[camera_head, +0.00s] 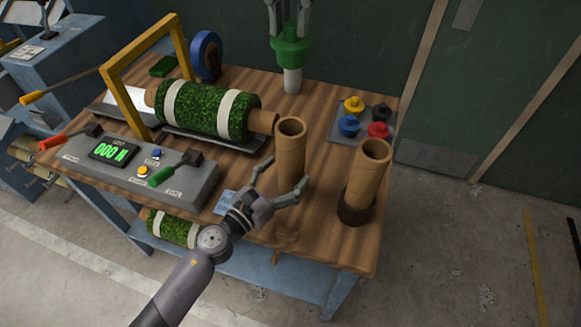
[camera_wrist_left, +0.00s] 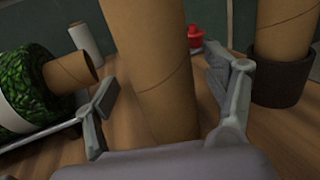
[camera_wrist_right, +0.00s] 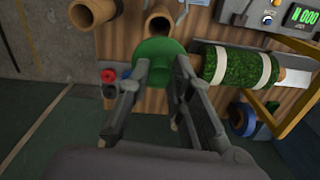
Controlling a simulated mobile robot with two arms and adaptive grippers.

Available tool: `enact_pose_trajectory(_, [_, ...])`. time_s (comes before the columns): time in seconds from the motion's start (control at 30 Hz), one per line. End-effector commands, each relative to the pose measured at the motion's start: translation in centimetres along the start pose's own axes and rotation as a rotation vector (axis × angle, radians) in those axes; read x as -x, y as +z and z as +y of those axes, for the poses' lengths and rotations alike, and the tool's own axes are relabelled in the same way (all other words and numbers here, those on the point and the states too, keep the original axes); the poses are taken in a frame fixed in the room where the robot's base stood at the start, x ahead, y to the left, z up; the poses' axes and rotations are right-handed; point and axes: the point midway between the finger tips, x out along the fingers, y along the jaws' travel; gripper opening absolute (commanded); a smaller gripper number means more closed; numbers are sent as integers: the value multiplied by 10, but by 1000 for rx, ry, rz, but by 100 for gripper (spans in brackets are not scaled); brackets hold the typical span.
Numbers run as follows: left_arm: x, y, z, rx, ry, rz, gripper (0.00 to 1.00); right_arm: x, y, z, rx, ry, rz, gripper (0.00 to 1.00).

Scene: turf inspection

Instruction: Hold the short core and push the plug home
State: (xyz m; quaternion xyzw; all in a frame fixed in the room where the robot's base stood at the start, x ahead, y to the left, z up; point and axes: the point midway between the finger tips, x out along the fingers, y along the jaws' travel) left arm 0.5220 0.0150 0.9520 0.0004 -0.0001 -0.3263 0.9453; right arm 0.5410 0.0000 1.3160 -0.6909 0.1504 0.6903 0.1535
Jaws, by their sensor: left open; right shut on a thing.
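A brown cardboard core (camera_head: 290,158) stands upright on the table, with its open top facing up. My left gripper (camera_head: 287,192) is open low beside it; in the left wrist view the core (camera_wrist_left: 150,70) rises between the spread fingers (camera_wrist_left: 168,105). A second core (camera_head: 366,180) stands in a dark round holder (camera_head: 353,210) to the right. My right gripper (camera_head: 288,28) is shut on the green plug (camera_head: 290,50), above the table's back edge. A pale cylinder (camera_head: 292,82) shows beneath the plug; I cannot tell whether they are joined. The right wrist view also shows the plug (camera_wrist_right: 158,58).
A tray (camera_head: 340,134) with yellow, black, blue and red plugs lies behind the cores. A turf roll (camera_head: 208,108) lies under a yellow frame (camera_head: 122,72) at left. A control box (camera_head: 135,165) with levers stands in front. Bare wood shows near the front right.

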Motion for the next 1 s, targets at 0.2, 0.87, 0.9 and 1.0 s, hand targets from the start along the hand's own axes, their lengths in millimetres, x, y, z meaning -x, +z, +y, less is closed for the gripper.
enact_pose_trajectory(0.2, [-22, 0, 0, 1, -1, 0, 78, 0, 0, 0, 0, 0, 0, 0])
enact_pose_trajectory(0.87, [-26, -1, 0, 1, -1, 1, 57, 0, 0, 0, 0, 0, 0, 0])
enact_pose_trajectory(0.9, [-26, -1, 0, 1, -1, 1, 55, 0, 0, 0, 0, 0, 0, 0])
enact_pose_trajectory(1.0, [-26, -1, 0, 1, -1, 1, 48, 0, 0, 0, 0, 0, 0, 0])
